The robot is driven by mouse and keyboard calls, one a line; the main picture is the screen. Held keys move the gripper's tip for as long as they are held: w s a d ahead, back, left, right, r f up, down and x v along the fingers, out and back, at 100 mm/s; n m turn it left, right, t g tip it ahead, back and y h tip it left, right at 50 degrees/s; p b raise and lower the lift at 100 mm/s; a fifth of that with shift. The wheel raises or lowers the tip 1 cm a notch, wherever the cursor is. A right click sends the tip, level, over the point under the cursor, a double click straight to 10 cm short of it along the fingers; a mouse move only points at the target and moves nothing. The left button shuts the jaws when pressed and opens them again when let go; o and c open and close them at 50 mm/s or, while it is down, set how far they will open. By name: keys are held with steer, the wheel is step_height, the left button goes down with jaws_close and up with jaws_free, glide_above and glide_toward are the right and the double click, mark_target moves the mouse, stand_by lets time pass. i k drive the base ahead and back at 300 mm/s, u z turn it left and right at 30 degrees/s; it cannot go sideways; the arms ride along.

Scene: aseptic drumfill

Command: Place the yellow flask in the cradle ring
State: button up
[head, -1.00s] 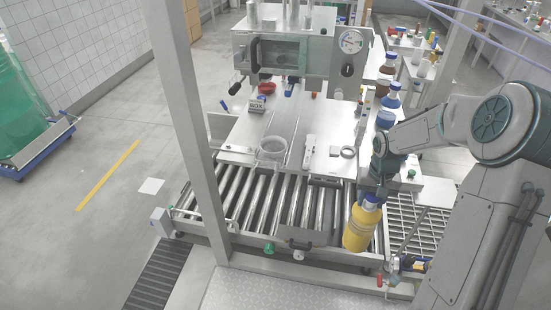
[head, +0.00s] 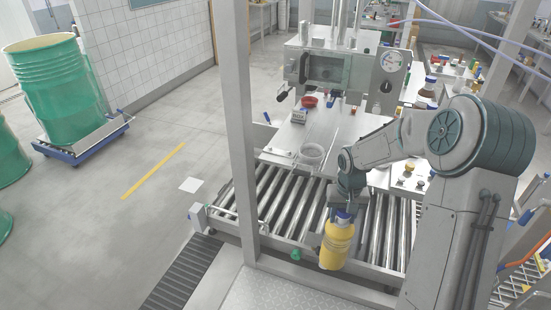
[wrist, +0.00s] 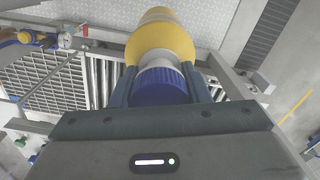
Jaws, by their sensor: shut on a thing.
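The yellow flask (head: 337,243) hangs upright from my gripper (head: 345,209), near the front edge of the roller conveyor. My gripper is shut on its blue cap (wrist: 160,86), and in the wrist view the yellow body (wrist: 160,42) extends beyond the fingers. A round, clear-walled ring (head: 311,156), which looks like the cradle ring, sits on the steel worktop behind the rollers. It appears empty. The flask is in front of the ring in the head view and well apart from it.
A frame post (head: 236,130) stands left of the flask. A small box (head: 299,117) and a red dish (head: 309,102) sit on the worktop (head: 340,130). The rollers (head: 275,200) lie between flask and worktop. Green drums (head: 62,90) stand far left.

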mark_target(311, 155)
steer(key=u, duration=1.9)
steer(key=i, duration=1.25)
steer(key=z, duration=1.4)
